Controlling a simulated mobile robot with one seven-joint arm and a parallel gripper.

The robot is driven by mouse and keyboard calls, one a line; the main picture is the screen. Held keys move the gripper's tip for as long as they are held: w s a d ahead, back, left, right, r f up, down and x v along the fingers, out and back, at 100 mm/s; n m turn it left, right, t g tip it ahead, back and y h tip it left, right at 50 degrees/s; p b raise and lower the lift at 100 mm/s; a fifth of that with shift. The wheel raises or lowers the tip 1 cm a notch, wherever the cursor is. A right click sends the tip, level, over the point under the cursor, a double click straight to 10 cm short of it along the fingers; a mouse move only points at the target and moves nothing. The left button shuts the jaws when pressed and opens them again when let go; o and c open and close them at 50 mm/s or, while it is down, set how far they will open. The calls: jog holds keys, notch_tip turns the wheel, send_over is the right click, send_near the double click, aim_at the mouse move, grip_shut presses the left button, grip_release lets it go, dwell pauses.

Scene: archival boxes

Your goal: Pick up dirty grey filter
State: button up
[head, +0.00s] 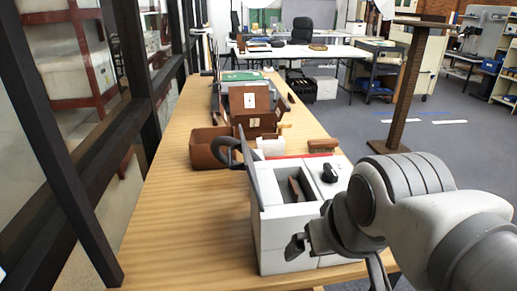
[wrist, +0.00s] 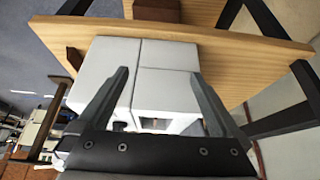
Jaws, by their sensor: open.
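I cannot make out a dirty grey filter for certain. A white box-like unit (head: 287,240) stands at the near end of the wooden table, with a grey panel (head: 264,172) upright at its left and a brown piece (head: 295,189) in its open top. My gripper (head: 299,244) is in front of the unit in the head view. In the wrist view my gripper (wrist: 160,78) is open, its two dark fingers apart with nothing held between them. The white unit (wrist: 165,92) lies beyond and between the fingers.
The wooden table (head: 180,210) holds a brown bin (head: 206,150), a pale roll-like object (head: 270,146), a brown brush-like object (head: 322,146) and brown boxes (head: 250,101) farther back. Dark window framing (head: 60,150) runs along the left. The table's left near part is clear.

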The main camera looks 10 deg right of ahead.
notch_tip(320, 180, up, 24)
jog(key=w+m+g+p, duration=0.1)
jog(key=w+m+p, duration=0.2)
jog(key=p, duration=1.9)
jog(key=m+g, duration=0.5)
jog(key=m, duration=1)
send_over(293, 185)
jog(key=f, duration=1.7)
jog(key=shift+s+a+f+b, duration=0.1)
jog(key=shift+a+f+b, duration=0.15)
jog(key=shift+b, duration=0.05)
jog(key=shift+d+f, duration=0.15)
jog(key=shift+f, duration=1.15)
jog(key=shift+d+f, duration=0.15)
jog(key=shift+f, duration=1.15)
grip_shut()
